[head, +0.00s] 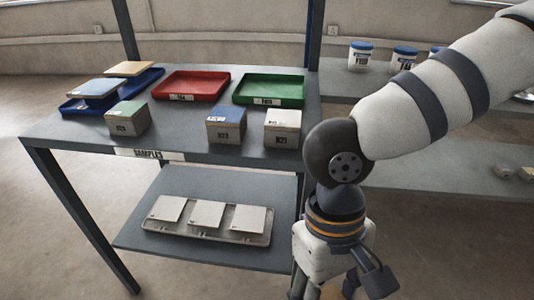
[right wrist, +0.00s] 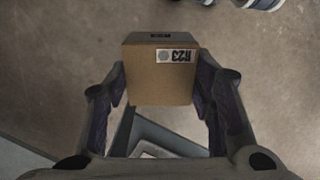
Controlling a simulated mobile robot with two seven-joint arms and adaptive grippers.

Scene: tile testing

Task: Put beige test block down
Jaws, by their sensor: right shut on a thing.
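In the right wrist view, a beige-brown block (right wrist: 160,84) with a white label, seen upside down, sits between the fingers of my right gripper (right wrist: 161,88). The fingers press on its two sides, and bare floor shows behind it. In the head view, my right gripper (head: 338,262) points down at the bottom, to the right of the sample table; its fingertips and the held block are cut off by the frame edge. The sample table (head: 190,148) carries a green-topped block (head: 128,119), a blue-topped block (head: 226,126) and a cream-topped block (head: 282,127). My left gripper is not in view.
Blue (head: 140,84), red (head: 190,85) and green (head: 268,90) trays line the table's back; tiles rest at the blue one. The lower shelf (head: 165,250) holds a grey tray of pale tiles (head: 206,214). Blue-lidded tubs (head: 361,58) stand on the right shelving. The table's front left is clear.

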